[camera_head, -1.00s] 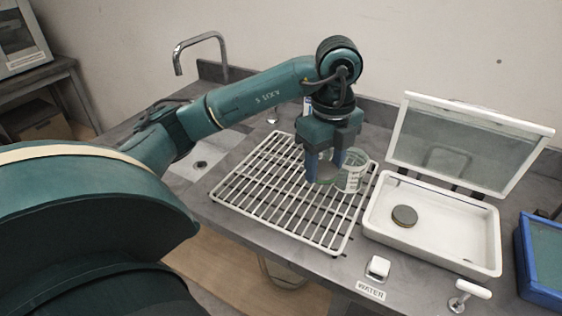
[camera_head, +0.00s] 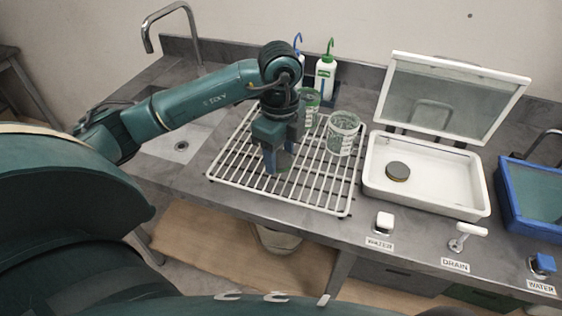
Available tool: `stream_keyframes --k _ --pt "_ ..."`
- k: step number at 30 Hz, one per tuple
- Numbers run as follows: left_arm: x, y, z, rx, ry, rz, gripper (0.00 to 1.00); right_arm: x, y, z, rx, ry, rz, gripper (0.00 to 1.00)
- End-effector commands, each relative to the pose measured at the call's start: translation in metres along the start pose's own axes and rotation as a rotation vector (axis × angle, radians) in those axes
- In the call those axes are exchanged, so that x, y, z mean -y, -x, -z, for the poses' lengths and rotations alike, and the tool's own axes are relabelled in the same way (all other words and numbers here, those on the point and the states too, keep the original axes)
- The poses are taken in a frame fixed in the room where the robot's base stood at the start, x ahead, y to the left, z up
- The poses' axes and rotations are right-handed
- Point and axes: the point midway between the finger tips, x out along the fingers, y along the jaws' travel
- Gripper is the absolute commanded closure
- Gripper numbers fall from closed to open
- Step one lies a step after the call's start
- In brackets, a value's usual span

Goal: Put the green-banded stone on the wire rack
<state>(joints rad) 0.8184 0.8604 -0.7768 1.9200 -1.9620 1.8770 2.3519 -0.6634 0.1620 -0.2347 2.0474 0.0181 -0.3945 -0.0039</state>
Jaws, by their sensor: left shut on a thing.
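My left gripper (camera_head: 279,166) points down over the wire rack (camera_head: 230,180), fingers low near its bars. It is shut on a small greyish piece with a green edge, seemingly the green-banded stone (camera_head: 286,160). The fingers hide most of it, and I cannot tell whether it touches the bars. The white wire rack lies flat on the grey counter. Another round dark stone (camera_head: 397,170) with a pale band lies in the white tray (camera_head: 440,200). My right gripper is not in view.
Two clear beakers with green marks, one right of the gripper (camera_head: 342,134) and one behind (camera_head: 311,100), stand at the rack's back. Bottles (camera_head: 325,78) stand behind. The tray's glazed lid (camera_head: 450,95) is raised. A blue tray (camera_head: 535,195) stands at far right.

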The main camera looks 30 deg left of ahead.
Motion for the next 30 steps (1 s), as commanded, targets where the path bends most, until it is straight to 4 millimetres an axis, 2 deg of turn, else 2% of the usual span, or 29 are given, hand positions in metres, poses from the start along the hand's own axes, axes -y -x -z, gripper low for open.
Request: stream_keyframes --k 7,13,24,25,30 --pt "0.0 -0.021 0.0 0.001 0.001 -0.002 0.73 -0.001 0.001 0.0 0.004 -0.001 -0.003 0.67" --pt "0.0 -0.048 0.0 0.0 0.0 -0.001 0.73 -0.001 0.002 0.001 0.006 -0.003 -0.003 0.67" --pt "0.0 -0.054 0.0 0.0 0.0 0.001 0.73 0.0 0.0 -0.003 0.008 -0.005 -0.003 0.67" --pt "0.0 -0.053 0.0 0.001 0.0 0.001 0.48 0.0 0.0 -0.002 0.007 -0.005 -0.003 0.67" --pt "0.0 -0.052 0.0 0.001 0.0 0.001 0.34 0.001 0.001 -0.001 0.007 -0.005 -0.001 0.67"
